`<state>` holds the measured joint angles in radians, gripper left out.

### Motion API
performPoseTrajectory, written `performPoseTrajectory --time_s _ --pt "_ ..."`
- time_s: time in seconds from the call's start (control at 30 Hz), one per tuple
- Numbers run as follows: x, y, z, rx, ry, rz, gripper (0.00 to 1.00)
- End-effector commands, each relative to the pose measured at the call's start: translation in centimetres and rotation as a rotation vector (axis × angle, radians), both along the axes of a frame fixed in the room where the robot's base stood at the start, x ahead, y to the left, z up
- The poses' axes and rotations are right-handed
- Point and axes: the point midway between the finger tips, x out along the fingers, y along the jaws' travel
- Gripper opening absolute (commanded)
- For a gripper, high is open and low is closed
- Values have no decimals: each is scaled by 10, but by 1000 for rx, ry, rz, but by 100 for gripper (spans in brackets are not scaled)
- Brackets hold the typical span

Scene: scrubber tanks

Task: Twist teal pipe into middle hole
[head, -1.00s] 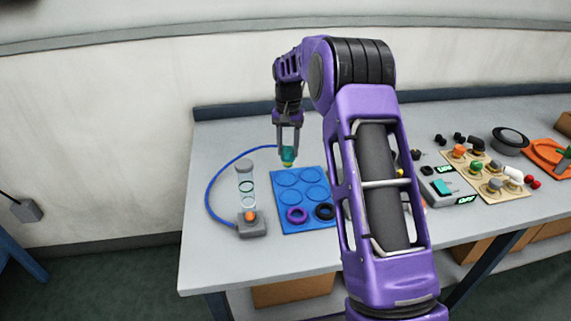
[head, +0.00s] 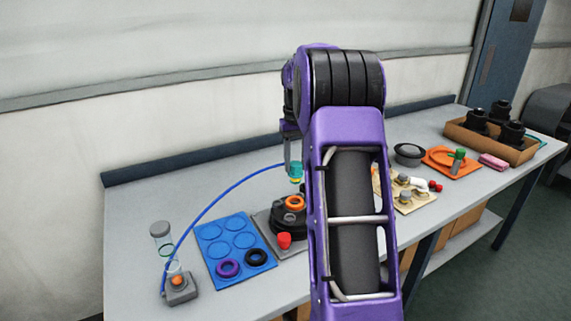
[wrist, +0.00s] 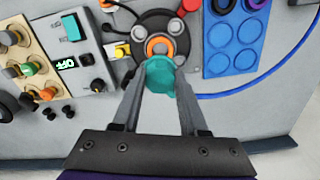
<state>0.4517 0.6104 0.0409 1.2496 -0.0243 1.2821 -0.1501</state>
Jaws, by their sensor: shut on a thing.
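My gripper (head: 292,163) is shut on the teal pipe (head: 295,174), a short teal piece. In the wrist view the pipe (wrist: 160,74) sits between both fingertips. A black round tank part (head: 288,216) with an orange ring (head: 295,202) on top stands on a grey plate, below the gripper. In the wrist view the orange ring (wrist: 158,44) lies just beyond the pipe, and the pipe overlaps its near edge in the picture. The pipe appears above the part, apart from it. Which opening is the middle hole I cannot tell; my arm hides some of the part.
A blue mat (head: 211,234) with a purple ring (head: 228,267) and a black ring (head: 256,257) lies left. A clear cylinder stands near a blue hose. A red knob (head: 284,240) is at the part's front. Right are a beige fittings board, an orange tray (head: 437,156) and a box (head: 463,137).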

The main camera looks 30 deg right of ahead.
Motion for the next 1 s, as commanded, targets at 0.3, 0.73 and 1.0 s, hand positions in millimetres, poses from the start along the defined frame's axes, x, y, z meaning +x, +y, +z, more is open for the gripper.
performPoseTrajectory --time_s 0.3,0.73,1.0 --pt "0 1 -28 1 2 0 0" --pt "0 1 -56 0 1 -1 0" --pt "0 1 -57 0 0 -1 0"
